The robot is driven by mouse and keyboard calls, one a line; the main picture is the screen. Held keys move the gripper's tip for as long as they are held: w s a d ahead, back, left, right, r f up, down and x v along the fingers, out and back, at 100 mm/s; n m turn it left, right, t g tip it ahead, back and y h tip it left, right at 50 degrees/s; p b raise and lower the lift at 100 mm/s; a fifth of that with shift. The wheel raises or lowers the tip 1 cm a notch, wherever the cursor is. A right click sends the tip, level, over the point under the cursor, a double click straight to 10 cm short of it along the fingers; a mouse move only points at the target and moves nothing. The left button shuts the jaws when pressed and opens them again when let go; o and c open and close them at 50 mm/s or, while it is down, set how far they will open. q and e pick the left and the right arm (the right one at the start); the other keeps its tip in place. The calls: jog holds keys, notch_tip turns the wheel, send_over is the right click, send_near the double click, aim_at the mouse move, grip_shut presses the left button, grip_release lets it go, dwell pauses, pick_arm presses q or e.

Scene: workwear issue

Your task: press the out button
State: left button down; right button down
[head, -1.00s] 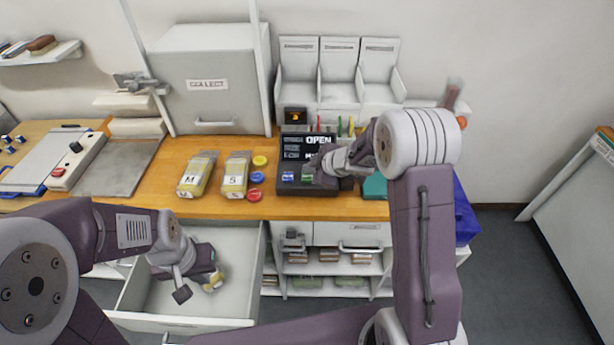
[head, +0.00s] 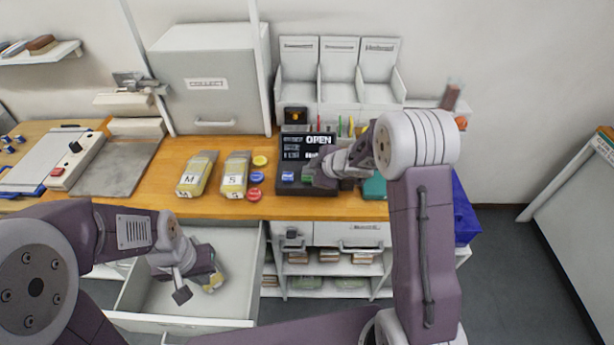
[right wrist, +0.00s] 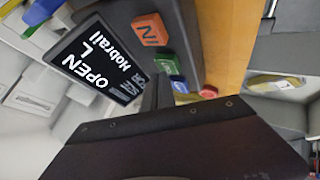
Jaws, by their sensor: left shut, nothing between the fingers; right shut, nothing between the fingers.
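A dark button console (head: 290,155) with a lit screen reading "OPEN" stands on the wooden counter. A blue button (head: 288,177) and a green button (head: 307,178) show on its front. In the right wrist view an orange button (right wrist: 150,29) reads "IN", beside the green button (right wrist: 168,63) and the blue button (right wrist: 179,85); I cannot read the labels on these two. My right gripper (head: 318,178) is shut and empty over the console, close to the green button; contact cannot be told. My left gripper (head: 213,272) is shut and empty over the open drawer (head: 240,290).
Two yellow packets, marked M (head: 196,175) and S (head: 235,176), lie left of the console with several round coloured discs. A teal block (head: 374,187) sits right of the console.

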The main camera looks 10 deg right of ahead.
aim_at(309, 178)
jog(key=shift+f+b, duration=0.45)
jog(key=shift+f, duration=0.1)
dwell(0.4)
jog(key=shift+r, duration=0.1)
jog(key=shift+r+p, duration=0.85)
jog(key=shift+p, duration=0.25)
notch_tip(309, 178, up, 5)
jog(key=p, duration=0.5)
jog(key=shift+r+p, duration=0.1)
jog(key=shift+p, duration=0.2)
